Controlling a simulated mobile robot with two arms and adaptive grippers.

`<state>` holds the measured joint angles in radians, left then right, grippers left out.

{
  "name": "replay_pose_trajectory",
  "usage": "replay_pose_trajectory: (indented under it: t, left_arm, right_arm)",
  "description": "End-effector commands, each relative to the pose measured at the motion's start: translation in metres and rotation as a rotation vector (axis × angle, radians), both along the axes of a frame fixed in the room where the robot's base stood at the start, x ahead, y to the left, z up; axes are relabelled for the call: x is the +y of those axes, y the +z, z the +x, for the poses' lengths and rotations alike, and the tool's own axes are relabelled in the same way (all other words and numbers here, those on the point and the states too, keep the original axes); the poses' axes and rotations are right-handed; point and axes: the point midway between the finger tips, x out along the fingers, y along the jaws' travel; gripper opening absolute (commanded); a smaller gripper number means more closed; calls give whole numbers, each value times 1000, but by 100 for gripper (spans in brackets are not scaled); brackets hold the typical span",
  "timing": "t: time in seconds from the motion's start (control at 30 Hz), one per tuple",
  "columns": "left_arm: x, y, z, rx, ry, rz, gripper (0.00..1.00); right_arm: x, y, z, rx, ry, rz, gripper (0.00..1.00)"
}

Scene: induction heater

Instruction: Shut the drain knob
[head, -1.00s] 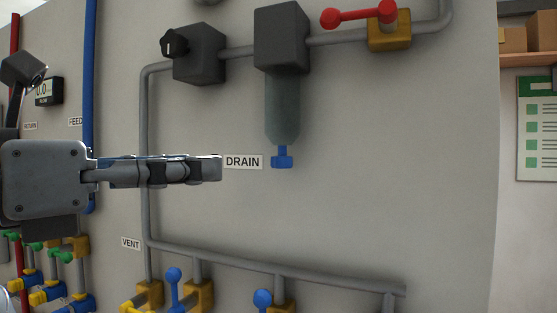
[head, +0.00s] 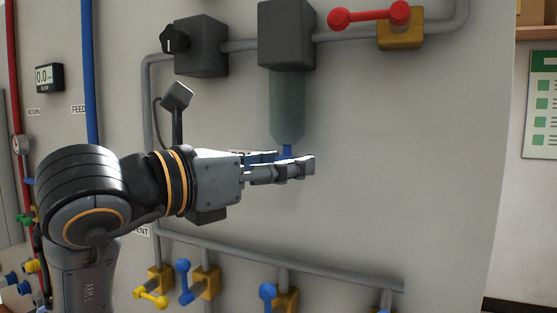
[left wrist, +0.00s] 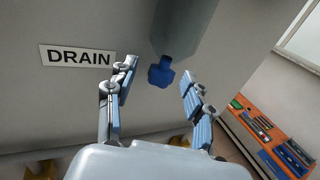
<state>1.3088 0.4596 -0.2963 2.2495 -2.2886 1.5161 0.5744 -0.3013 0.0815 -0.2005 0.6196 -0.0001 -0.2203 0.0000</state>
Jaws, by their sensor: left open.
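The drain knob is a small blue knob (head: 287,150) at the bottom of a grey-green translucent bowl (head: 287,105). In the head view its lower part is hidden behind my left gripper (head: 308,162). In the left wrist view the blue knob (left wrist: 161,73) shows between the two spread fingers of my left gripper (left wrist: 156,85), a little beyond their tips, with a gap on both sides. The left gripper is open and empty. The DRAIN label (left wrist: 77,56) is on the panel to the left of the knob. My right gripper is not in view.
A dark grey block (head: 287,35) sits above the bowl, with a black knob box (head: 201,46) to its left. A red lever (head: 368,16) is at upper right. Blue levers (head: 184,282) and a yellow one (head: 150,296) line the lower pipe. The panel right of the bowl is clear.

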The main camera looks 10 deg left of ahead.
Motion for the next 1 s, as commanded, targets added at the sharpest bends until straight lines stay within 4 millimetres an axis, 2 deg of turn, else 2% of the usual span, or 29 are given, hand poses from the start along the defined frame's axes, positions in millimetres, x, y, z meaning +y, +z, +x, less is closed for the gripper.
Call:
replay_pose_trajectory:
  t: [0.07, 0.3, 0.33, 0.67, 1.0]
  left_arm:
    - [0, 0, 0, 0, 0, 0, 52]
    - [0, 0, 0, 0, 0, 0, 3]
    - [0, 0, 0, 0, 0, 0, 0]
    - [2, -1, 1, 1, -41, -2, 0]
    - [6, -1, 4, 2, -268, -6, 0]
  right_arm:
    - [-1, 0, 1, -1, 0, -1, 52]
    - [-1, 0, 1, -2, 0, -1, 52]
    - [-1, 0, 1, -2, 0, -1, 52]
    - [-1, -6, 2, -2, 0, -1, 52]
    - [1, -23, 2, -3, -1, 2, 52]
